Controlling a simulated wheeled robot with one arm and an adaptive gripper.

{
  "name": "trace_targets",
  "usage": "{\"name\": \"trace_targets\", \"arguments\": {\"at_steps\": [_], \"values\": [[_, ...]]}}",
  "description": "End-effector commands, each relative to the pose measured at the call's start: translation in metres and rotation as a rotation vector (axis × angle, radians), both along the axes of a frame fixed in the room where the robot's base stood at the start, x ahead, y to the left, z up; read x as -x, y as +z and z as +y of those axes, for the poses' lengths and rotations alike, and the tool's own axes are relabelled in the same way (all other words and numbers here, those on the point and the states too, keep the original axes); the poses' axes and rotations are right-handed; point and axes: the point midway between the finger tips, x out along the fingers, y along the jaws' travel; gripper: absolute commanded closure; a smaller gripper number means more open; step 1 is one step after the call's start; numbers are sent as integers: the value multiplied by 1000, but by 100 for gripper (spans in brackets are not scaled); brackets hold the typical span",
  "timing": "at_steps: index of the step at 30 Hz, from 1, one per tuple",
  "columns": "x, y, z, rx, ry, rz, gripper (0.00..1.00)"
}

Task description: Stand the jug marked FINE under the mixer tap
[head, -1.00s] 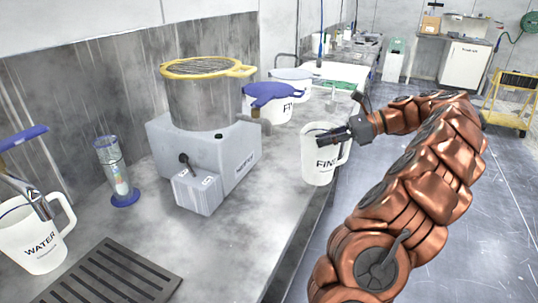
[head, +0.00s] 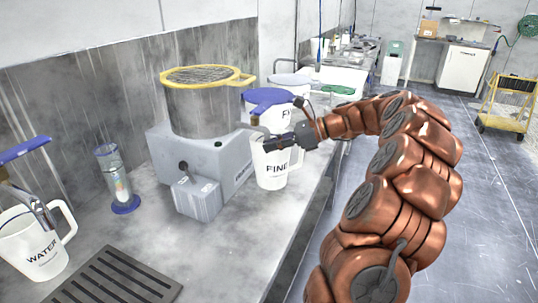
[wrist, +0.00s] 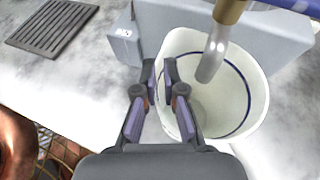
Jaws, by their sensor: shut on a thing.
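The white jug marked FINE (head: 272,172) is upright at the right of the mixer. My gripper (head: 284,143) is shut on the jug's near wall at the rim. In the wrist view my fingers (wrist: 172,95) straddle the wall of the jug (wrist: 240,105), which looks empty with a dark line inside. The mixer (head: 200,155) is a grey box with a steel drum and yellow rim. Its tap (head: 252,127) sticks out on the right; in the wrist view the spout (wrist: 212,60) lies over the jug's mouth. I cannot tell whether the jug's base touches the bench.
Another white jug with a blue lid (head: 268,98) stands just behind. A WATER jug (head: 35,245) stands under a blue-handled tap at left. A glass cylinder (head: 115,178) and dark drain grate (head: 115,280) are on the bench (head: 215,250). The bench edge is right of the jug.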

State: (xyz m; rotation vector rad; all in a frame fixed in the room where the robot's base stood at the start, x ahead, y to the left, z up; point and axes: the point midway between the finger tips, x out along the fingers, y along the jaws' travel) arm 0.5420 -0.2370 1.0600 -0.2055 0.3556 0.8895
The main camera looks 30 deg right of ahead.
Motion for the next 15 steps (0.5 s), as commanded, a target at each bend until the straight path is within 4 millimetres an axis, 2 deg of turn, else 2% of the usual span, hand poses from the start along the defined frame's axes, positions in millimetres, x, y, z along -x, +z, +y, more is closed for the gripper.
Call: {"name": "trace_targets", "arguments": {"at_steps": [3, 9, 15], "values": [[-6, 1, 10, -1, 3, 0, 100], [-6, -29, 9, -6, 1, 4, 100], [-6, -36, 8, -1, 0, 2, 100]]}}
